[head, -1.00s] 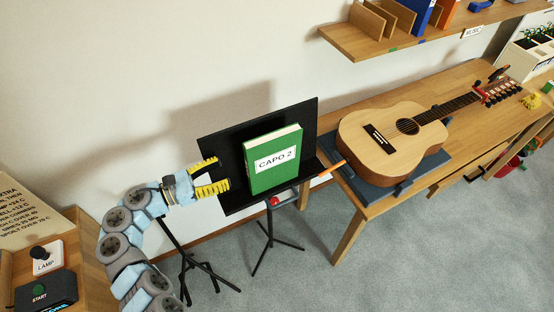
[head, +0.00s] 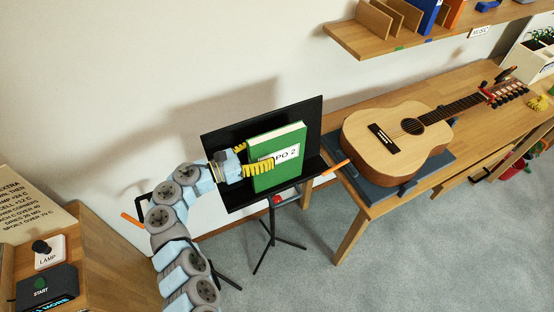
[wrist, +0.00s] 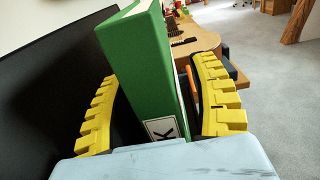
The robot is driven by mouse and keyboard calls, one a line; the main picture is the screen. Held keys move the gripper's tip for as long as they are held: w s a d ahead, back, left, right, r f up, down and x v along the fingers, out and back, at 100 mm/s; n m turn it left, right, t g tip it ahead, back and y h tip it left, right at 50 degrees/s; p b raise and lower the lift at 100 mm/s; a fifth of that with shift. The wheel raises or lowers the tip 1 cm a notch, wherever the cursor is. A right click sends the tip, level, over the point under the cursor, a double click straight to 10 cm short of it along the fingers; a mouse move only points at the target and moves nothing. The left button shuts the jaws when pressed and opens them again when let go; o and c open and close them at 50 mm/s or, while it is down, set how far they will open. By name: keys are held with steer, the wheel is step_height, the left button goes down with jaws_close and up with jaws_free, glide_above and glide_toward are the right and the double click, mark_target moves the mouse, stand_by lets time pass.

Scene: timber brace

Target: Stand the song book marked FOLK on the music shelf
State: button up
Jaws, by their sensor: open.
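A green book (head: 277,172) stands upright, leaning on the black music stand (head: 225,125); its cover label reads "CAPO 2", now partly covered by a finger. In the wrist view, a white label low on the green book (wrist: 140,55) shows a letter K; the rest is hidden. My gripper (head: 250,157) is open, with one yellow finger in front of the cover and the other behind, between book and stand. In the wrist view, my gripper (wrist: 158,105) straddles the book, with gaps visible. The wooden music shelf (head: 375,48) is at upper right, with a MUSIC tag (head: 480,32).
Wooden dividers (head: 388,17), a blue book (head: 427,15) and an orange item (head: 450,14) stand on the shelf. A guitar (head: 392,143) lies on the bench right of the stand. An orange stick (head: 335,168) juts from the stand's right end. A lamp switch (head: 43,250) is at lower left.

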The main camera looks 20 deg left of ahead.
steer(key=x, duration=0.2)
steer(key=shift+w+d, duration=0.25)
steer(key=shift+w, duration=0.05)
jaws_close()
steer(key=shift+r, duration=0.15)
